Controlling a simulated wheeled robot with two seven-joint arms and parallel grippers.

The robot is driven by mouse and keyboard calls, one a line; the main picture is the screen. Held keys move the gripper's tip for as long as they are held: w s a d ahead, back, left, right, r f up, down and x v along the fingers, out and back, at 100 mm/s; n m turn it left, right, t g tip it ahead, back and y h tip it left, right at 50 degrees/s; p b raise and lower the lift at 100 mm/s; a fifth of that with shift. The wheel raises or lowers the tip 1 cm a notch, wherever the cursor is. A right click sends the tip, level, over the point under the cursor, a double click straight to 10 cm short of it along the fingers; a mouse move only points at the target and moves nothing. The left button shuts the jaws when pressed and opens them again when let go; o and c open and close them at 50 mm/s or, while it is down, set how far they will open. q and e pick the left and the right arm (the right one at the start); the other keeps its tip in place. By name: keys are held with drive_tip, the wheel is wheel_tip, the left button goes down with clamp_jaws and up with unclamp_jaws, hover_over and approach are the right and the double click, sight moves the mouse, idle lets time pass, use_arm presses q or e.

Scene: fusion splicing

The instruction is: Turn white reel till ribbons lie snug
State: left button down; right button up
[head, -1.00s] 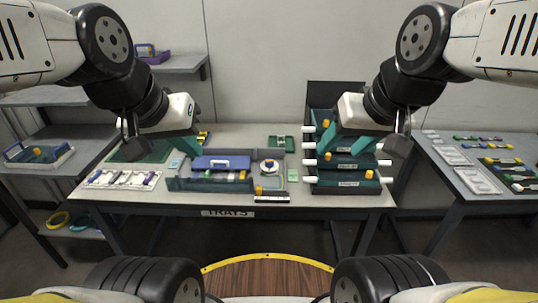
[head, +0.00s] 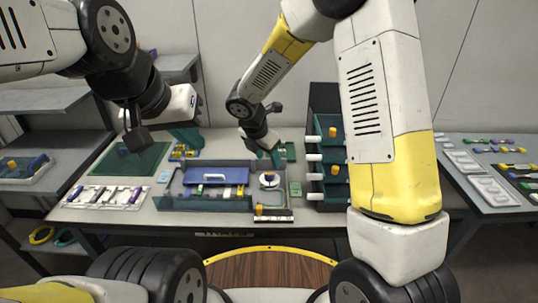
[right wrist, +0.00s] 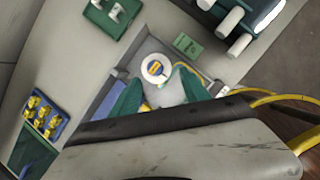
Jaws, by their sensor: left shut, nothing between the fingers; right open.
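The white reel (head: 269,179), a round disc with an orange piece at its middle, sits in the right end of the grey tray (head: 215,204). In the right wrist view the reel (right wrist: 147,71) lies just beyond the fingertips. My right gripper (head: 271,158) is open above and behind the reel; its teal fingers (right wrist: 160,88) are spread and empty, apart from the reel as far as I can tell. A thin yellow line runs beside the reel; how snugly the ribbons lie is too small to tell.
A blue lid with a handle (head: 213,176) lies over the tray's middle. A rack with white rods (head: 328,185) stands close right of the reel. A green board (head: 135,160) and a white holder (head: 105,195) lie at left. A small green block (head: 296,189) sits beside the tray.

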sight(270, 173)
drive_tip(key=shift+n, duration=0.6)
drive_tip(key=x, duration=0.3)
drive_tip(key=a+x, duration=0.1)
drive_tip(key=x, duration=0.5)
drive_tip(key=shift+w+a+f, duration=0.2)
drive_tip(key=shift+w+f, duration=0.05)
clamp_jaws()
